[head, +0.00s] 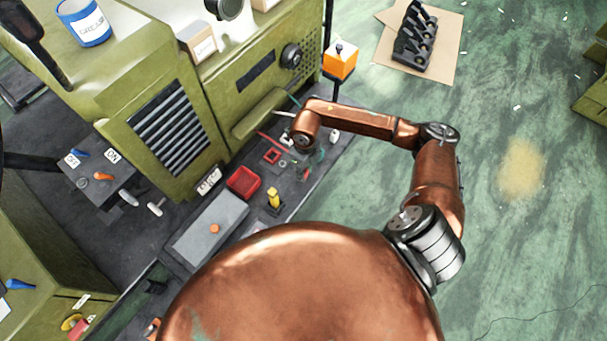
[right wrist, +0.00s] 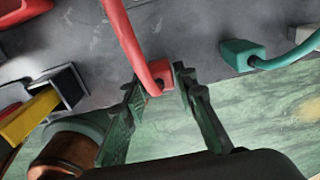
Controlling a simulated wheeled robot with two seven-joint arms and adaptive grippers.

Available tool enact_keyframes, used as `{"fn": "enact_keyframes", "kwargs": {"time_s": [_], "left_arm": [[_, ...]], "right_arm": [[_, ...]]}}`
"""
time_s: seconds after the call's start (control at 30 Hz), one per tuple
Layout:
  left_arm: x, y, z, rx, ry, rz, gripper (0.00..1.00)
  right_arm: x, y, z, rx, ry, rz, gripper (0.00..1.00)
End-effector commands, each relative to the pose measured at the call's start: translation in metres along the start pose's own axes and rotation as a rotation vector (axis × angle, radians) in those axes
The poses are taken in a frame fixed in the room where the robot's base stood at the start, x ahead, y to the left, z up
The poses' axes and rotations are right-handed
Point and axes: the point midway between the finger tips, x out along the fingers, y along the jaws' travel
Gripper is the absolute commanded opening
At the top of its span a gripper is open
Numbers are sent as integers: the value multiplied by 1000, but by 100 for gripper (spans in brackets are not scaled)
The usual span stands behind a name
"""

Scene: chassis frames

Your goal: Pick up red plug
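The red plug (right wrist: 158,76) shows in the right wrist view at the end of a thick red cable (right wrist: 128,28), near the edge of the dark grey bench top. My right gripper (right wrist: 159,82) is open, with its two fingertips on either side of the plug. A narrow gap seems to show at the right finger; firm contact is not visible. In the head view my right gripper (head: 314,157) points down at the bench, small and partly hidden by my arm, and the plug cannot be made out clearly. My left gripper is not in view.
A teal plug (right wrist: 243,54) with its cable lies to the right. A yellow piece in a dark holder (right wrist: 65,88) stands to the left. Open floor lies right.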

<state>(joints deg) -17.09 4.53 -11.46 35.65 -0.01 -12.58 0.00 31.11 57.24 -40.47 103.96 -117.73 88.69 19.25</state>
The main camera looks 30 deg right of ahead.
Motion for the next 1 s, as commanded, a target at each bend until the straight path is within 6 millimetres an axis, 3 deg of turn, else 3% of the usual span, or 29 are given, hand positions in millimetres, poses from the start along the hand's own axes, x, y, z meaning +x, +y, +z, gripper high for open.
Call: {"fn": "enact_keyframes", "kwargs": {"time_s": [0.37, 0.77, 1.0], "left_arm": [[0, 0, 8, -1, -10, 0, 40], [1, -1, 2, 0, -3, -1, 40], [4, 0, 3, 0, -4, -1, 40]], "right_arm": [[0, 0, 0, 1, 0, 0, 0], [-7, -1, 0, 1, -2, -1, 0], [-40, 6, -4, -3, -4, 0, 0]]}}
